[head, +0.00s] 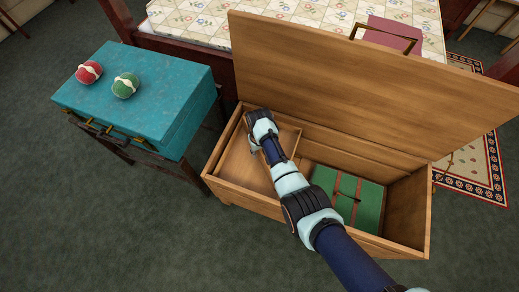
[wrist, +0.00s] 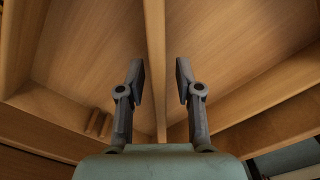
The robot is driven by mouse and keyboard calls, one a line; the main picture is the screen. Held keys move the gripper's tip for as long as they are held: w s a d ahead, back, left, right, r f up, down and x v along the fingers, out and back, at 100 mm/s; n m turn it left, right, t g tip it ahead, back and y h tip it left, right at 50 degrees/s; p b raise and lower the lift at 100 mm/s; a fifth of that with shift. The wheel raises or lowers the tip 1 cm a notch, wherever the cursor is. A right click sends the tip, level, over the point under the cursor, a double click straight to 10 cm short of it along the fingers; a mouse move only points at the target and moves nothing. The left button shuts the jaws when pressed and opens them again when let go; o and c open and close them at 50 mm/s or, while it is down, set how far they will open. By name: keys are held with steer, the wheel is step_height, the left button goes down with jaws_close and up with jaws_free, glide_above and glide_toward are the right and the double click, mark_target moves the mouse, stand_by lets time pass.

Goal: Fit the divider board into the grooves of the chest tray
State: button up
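The wooden chest tray (head: 236,165) sits in the left part of the open chest (head: 245,202). In the wrist view, the divider board (wrist: 155,40) shows as a narrow upright strip with tray floor on both sides. My gripper (wrist: 161,78) is open, with one finger on each side of the board and a visible gap to each. Two short ribs (wrist: 98,123) stand on the tray wall to the left of the board's near end. In the head view my gripper (head: 254,147) is low in the tray, and my wrist hides most of the board.
The chest lid (head: 370,80) stands open behind. A teal case (head: 150,90) with a red ball (head: 89,72) and a green ball (head: 126,86) stands at left. A bed (head: 200,20) is behind.

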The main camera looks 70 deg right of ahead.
step_height(320, 180, up, 11)
steer(key=p, duration=0.6)
steer(key=shift+r, duration=0.2)
